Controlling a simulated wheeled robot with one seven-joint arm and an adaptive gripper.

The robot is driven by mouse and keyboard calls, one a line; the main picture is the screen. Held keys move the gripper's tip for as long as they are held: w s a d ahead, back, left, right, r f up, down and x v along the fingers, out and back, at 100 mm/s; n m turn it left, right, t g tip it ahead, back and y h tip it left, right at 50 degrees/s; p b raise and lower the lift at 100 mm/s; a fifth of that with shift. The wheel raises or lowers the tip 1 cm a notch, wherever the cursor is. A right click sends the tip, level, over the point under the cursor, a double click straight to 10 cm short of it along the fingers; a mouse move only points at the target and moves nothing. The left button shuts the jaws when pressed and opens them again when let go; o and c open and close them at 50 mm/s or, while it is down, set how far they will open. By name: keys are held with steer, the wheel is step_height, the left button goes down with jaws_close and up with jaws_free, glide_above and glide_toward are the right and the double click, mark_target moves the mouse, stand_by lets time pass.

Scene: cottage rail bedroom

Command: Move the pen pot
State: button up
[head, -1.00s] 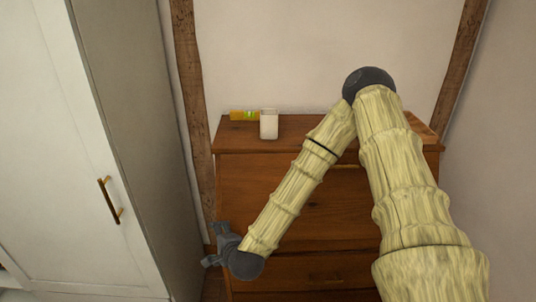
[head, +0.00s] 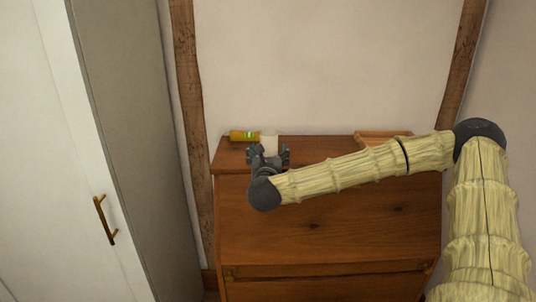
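The pen pot looks to be the white cup (head: 269,142) on top of the wooden bureau (head: 325,215), near its left end. Only its upper part shows, because my gripper (head: 268,152) is in front of it. My gripper is at the level of the bureau top, with its two fingers spread apart on the left and right sides of the cup in the picture. I cannot tell whether the fingers touch the cup.
A yellow-orange cylinder with a green label (head: 244,136) lies just left of the cup. A wooden tray or box (head: 380,138) sits at the right of the bureau top. A white wardrobe (head: 60,170) stands at the left. The middle of the bureau top looks clear.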

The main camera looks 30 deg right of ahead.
mark_target(269, 142)
steer(key=shift+p+x, duration=1.85)
steer(key=shift+x, duration=3.5)
steer(key=shift+a, duration=0.1)
steer(key=shift+c, duration=0.2)
steer(key=shift+f, duration=0.1)
steer(key=c, duration=1.2)
